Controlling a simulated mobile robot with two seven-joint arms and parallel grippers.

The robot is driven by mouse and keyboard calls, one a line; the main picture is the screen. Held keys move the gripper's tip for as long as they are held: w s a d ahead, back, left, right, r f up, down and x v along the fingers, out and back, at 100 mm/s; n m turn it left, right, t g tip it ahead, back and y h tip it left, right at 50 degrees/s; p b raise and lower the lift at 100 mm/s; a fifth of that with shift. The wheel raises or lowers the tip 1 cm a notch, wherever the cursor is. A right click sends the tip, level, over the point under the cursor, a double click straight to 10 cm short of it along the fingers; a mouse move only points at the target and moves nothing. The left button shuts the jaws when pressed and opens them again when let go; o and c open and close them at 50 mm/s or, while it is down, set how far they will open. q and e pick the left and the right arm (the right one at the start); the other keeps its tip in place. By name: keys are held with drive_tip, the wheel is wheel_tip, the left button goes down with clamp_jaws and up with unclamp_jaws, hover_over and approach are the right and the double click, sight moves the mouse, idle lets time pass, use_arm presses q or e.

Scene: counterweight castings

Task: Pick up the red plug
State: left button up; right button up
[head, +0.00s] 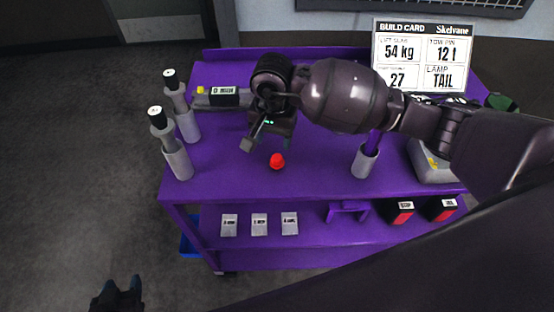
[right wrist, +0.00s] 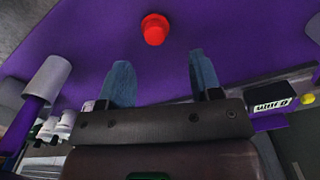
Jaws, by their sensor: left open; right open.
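The red plug (head: 277,161) stands on the purple top shelf of the cart (head: 320,178), near its front edge. My right gripper (head: 268,143) is open and empty, just behind and above the plug. In the right wrist view the plug (right wrist: 155,29) shows beyond the two blue fingertips of my right gripper (right wrist: 160,75), roughly centred between them and apart from both. My left gripper (head: 120,286) is low at the bottom left of the head view, over the floor, away from the cart, open and empty.
Two grey posts (head: 177,158) (head: 187,122) stand at the cart's left edge. A grey cylinder (head: 364,161) stands right of the plug. A build card (head: 421,55) is at the back right. The lower shelf holds several grey blocks (head: 259,225). The surface around the plug is clear.

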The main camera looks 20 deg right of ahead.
sight(277, 157)
wheel_tip(277, 157, down, 4)
drive_tip(key=shift+s+r, duration=0.1)
drive_tip(key=shift+r, duration=0.1)
drive_tip(key=f, duration=0.3)
drive_tip(key=f+p, duration=0.1)
drive_tip(key=shift+s+d+f, duration=0.2)
drive_tip(key=shift+d, duration=0.15)
drive_tip(key=shift+f, duration=0.45)
drive_tip(key=c, duration=0.8)
drive_tip(key=shift+o, duration=0.2)
drive_tip(key=shift+w+r, duration=0.1)
drive_tip(key=shift+r, duration=0.05)
wheel_tip(277, 157, up, 20)
drive_tip(key=shift+f+b, duration=0.1)
drive_tip(key=shift+b, duration=0.6)
